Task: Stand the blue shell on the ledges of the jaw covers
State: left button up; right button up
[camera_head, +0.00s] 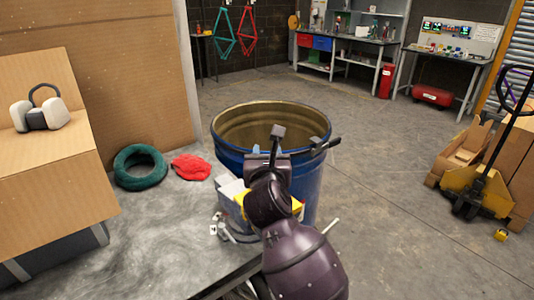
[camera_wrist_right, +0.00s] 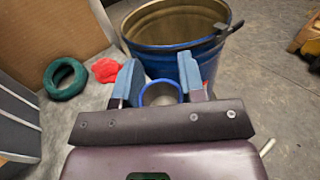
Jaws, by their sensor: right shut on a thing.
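My right gripper (camera_wrist_right: 160,85) is seen between its two pale blue fingers in the right wrist view. A blue ring-shaped thing (camera_wrist_right: 143,94), which looks like the blue shell, sits between them with its opening facing the camera. The fingers are shut on it. In the head view the right gripper (camera_head: 272,150) is in front of the large blue drum, and the shell is not clear there. Pale blocks (camera_head: 230,187) and a yellow part (camera_head: 297,206) show around my right arm, which hides much there. I cannot make out the jaw covers or their ledges. My left gripper is not in view.
The open blue drum (camera_head: 222,148) stands just beyond the grey bench top (camera_head: 165,225). A green ring (camera_head: 140,167) and a red cloth (camera_head: 191,167) lie left of my gripper. A cardboard box (camera_head: 50,160) is farther left.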

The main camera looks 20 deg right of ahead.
jog(key=shift+p, duration=0.3)
jog(key=shift+f+b, duration=0.95)
jog(key=shift+f, duration=0.6)
jog(key=shift+f+b, duration=0.4)
jog(key=shift+f, duration=0.35)
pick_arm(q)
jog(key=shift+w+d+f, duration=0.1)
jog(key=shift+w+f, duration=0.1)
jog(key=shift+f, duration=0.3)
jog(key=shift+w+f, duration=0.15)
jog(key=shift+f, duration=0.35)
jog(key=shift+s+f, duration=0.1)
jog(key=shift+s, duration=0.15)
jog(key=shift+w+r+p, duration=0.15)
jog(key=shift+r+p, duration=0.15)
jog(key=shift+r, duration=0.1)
pick_arm(e)
jog(key=shift+r, duration=0.1)
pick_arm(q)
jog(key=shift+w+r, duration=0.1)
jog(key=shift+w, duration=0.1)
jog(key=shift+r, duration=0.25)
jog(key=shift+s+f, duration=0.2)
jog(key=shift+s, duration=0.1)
